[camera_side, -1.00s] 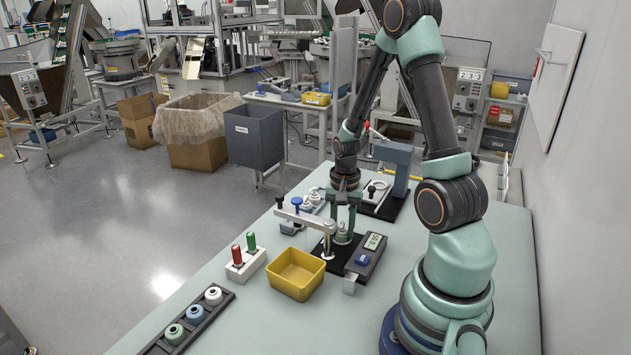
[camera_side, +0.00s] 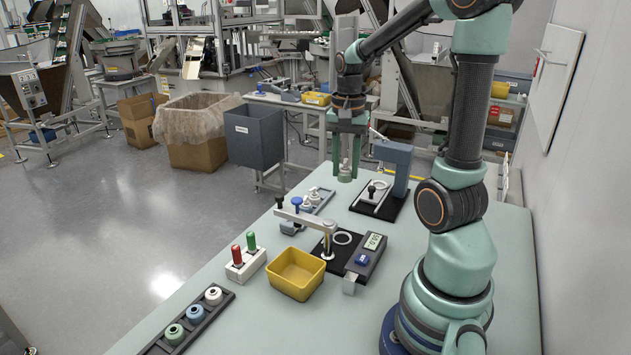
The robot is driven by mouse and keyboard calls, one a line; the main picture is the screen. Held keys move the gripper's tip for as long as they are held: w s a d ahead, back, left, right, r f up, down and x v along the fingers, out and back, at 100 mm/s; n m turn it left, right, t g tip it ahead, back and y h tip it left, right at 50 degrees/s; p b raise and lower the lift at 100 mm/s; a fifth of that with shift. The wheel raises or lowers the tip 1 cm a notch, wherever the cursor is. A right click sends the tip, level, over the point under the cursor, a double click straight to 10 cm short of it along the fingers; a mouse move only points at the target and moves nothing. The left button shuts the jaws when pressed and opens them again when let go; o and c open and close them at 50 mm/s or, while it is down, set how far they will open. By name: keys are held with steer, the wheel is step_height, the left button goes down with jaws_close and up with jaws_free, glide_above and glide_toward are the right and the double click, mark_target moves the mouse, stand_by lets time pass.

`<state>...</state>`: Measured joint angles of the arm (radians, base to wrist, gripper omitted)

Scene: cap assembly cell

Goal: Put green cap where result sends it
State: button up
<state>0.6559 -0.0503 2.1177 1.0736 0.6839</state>
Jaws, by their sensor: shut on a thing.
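My gripper (camera_side: 346,165) is shut on a small pale part (camera_side: 345,174), held upright in the air above the far part of the table. Its colour is hard to make out. The black base with a ring-shaped seat (camera_side: 343,238) is empty. A grey meter (camera_side: 366,258) with a lit display stands at its right; the digits are too small to read surely. A green cap (camera_side: 175,333) sits in the near end of a dark tray (camera_side: 226,293), beside a blue cap (camera_side: 195,313) and a white cap (camera_side: 213,295).
A yellow bin (camera_side: 296,287) stands in front of the seat. A white block (camera_side: 246,267) holds a red and a green peg. A clamp arm (camera_side: 305,219) is near the seat. A grey press (camera_side: 394,165) stands behind. A dark grey bin (camera_side: 255,137) stands beyond the table.

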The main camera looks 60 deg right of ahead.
step_height(320, 180, up, 2)
steer(key=shift+r, duration=0.2)
steer(key=shift+w+a+r, duration=0.15)
steer(key=shift+a+r, duration=0.1)
steer(key=w+a+n, duration=0.3)
steer(key=a+n, duration=0.5)
steer(key=a, duration=0.1)
steer(key=n, duration=0.6)
glide_above(296, 281)
step_height(296, 281, down, 20)
steer(key=shift+r, duration=0.1)
steer(key=shift+f, duration=0.35)
steer(key=o, duration=0.6)
steer(key=shift+c, duration=0.2)
